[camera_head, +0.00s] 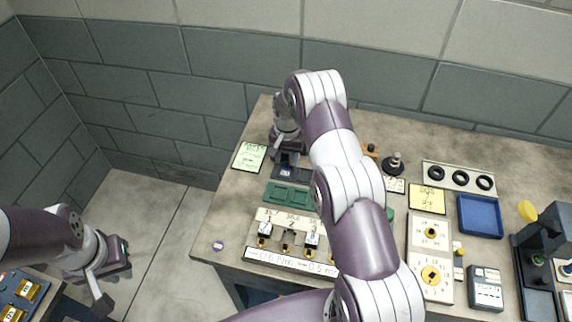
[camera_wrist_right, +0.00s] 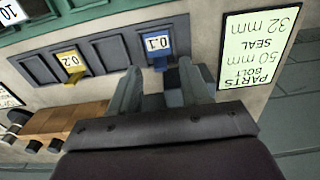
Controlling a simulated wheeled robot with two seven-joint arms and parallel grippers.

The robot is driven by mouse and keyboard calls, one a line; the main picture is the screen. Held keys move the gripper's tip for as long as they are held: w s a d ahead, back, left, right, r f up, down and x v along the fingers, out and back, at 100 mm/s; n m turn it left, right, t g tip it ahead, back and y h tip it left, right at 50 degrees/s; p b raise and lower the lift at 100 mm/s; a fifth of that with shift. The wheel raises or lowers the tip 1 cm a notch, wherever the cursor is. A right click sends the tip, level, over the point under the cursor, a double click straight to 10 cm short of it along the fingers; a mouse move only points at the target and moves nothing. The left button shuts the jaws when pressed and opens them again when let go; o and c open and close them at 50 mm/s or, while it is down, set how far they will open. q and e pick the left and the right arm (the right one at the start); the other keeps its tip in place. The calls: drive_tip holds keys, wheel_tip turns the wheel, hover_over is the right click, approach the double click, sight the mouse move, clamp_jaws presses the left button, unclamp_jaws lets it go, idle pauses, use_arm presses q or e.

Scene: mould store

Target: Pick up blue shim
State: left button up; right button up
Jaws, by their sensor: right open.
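The blue shim (camera_wrist_right: 157,46) carries a white 0.1 label and sits in a compartment of a dark shim tray (camera_wrist_right: 110,50). In the head view the blue shim (camera_head: 286,172) shows as a small blue-and-white patch just in front of my right gripper (camera_head: 287,157). In the right wrist view my right gripper (camera_wrist_right: 158,82) is open. Its fingers point at the blue shim's compartment, with the shim between their lines; I cannot tell whether they touch it. My left gripper (camera_head: 110,275) hangs at the lower left, away from the bench; its jaw gap is unclear.
A yellow shim (camera_wrist_right: 72,63) labelled 0.2 sits in the same tray. A green parts card (camera_wrist_right: 258,45) lies beside it. A green tray (camera_head: 288,193) and a labelled block stand (camera_head: 262,243) are nearer the bench front. My right arm hides the bench middle. A blue tray (camera_head: 481,216) is at right.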

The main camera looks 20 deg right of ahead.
drive_tip(key=shift+s+f, duration=0.1)
drive_tip(key=shift+f, duration=1.05)
use_arm(q)
drive_tip(key=shift+r, duration=0.45)
use_arm(e)
drive_tip(key=shift+r, duration=0.1)
clamp_jaws()
